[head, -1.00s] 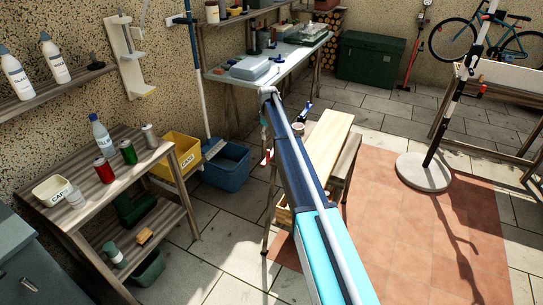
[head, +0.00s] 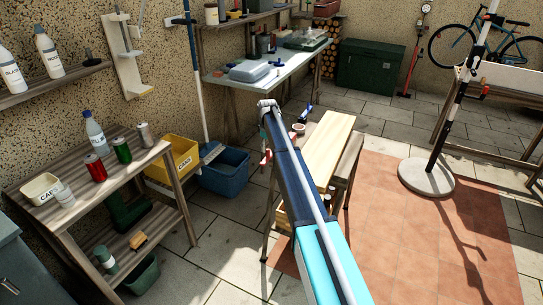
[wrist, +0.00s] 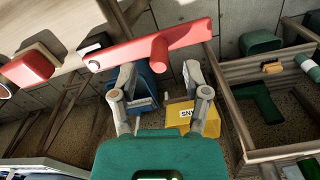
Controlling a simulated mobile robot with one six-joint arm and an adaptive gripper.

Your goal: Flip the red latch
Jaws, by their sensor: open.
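The red latch (wrist: 150,45) shows in the wrist view as a flat red bar with a round stub, lying across the top above my gripper (wrist: 159,72). My gripper's two fingers are apart, with nothing held between them. The fingertips are close to the latch bar, near its stub; I cannot tell whether they touch it. A pale board (wrist: 60,25) lies behind the left end of the latch. In the head view my arm reaches towards the wooden workbench and hides the gripper. A small red piece (head: 266,158) shows left of my arm there; I cannot tell if it is the latch.
A wooden shelf table (head: 130,175) with cans and a bottle stands left. A yellow crate (head: 175,160) and a blue bin (head: 225,170) are beside it. The bench's pale top (head: 328,145) lies right of my arm. Open tiled floor (head: 410,230) lies further right.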

